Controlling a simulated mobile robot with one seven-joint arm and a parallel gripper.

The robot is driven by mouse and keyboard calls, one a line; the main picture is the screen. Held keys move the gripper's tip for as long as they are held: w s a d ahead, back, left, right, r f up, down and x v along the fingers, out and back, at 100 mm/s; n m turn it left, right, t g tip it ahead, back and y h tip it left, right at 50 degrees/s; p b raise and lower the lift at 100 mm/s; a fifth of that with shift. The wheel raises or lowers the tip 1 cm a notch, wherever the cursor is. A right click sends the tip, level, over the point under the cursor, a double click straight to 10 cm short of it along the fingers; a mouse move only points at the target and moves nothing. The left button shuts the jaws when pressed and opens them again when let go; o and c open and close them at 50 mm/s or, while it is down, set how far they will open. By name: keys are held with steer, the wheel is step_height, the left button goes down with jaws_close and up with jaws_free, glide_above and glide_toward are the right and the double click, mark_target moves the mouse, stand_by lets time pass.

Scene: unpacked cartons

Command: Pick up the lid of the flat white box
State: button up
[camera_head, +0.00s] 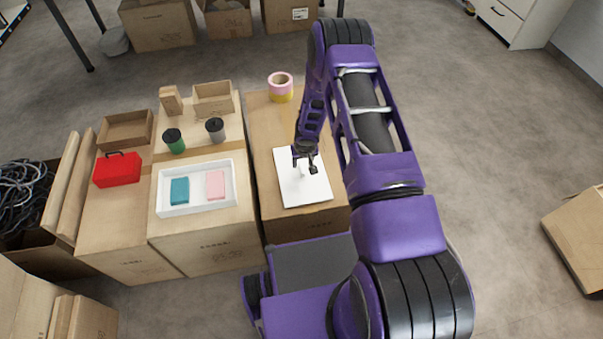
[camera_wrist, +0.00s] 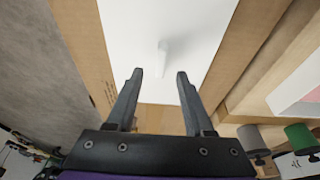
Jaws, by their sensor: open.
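The flat white box lid (camera_head: 318,187) lies on top of a cardboard carton, in the middle of the head view. In the wrist view the white lid (camera_wrist: 205,40) fills the upper middle, with a small white upright handle (camera_wrist: 162,58) on it. My gripper (camera_head: 305,163) is over the lid. In the wrist view my gripper (camera_wrist: 159,74) has its two fingers apart, with the handle showing between and just beyond the fingertips. Nothing is held. I cannot tell the exact height of the fingers above the lid.
A pink and yellow pot (camera_head: 280,88) stands behind on the same carton.

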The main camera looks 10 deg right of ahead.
mark_target(301, 168)
steer(key=shift+x, duration=1.85)
jaws_close()
